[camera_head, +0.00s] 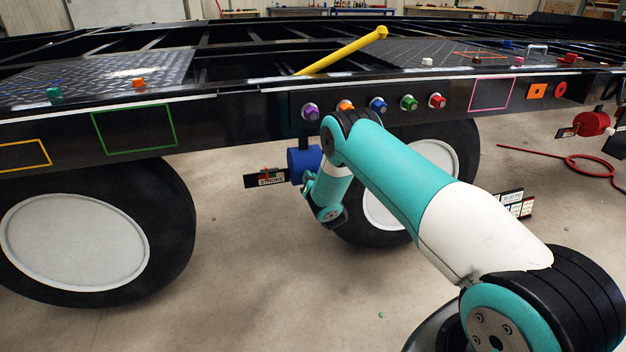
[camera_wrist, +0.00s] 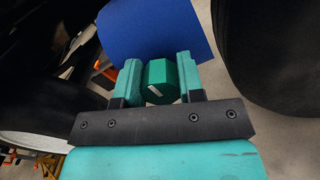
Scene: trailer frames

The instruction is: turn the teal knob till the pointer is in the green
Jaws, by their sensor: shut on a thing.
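The teal knob (camera_wrist: 160,81) sits between the two fingers of my gripper (camera_wrist: 159,73) in the wrist view. The fingers are shut on its sides, and a short white mark shows on its near face. Behind it is a blue housing (camera_wrist: 150,30), which in the head view is a blue cylinder (camera_head: 301,163) hanging under the trailer frame. A small dark dial plate (camera_head: 264,179) with a thin orange-red pointer stands left of the cylinder. The pointer's exact place against the colours is too small to tell. In the head view my arm hides the knob.
A black trailer beam (camera_head: 236,118) runs above, with several coloured knobs along it. A wheel (camera_head: 78,243) stands at left, and another (camera_head: 440,165) is behind my arm. A red cylinder (camera_head: 591,124) hangs at far right. A red hose (camera_head: 585,166) lies on the floor.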

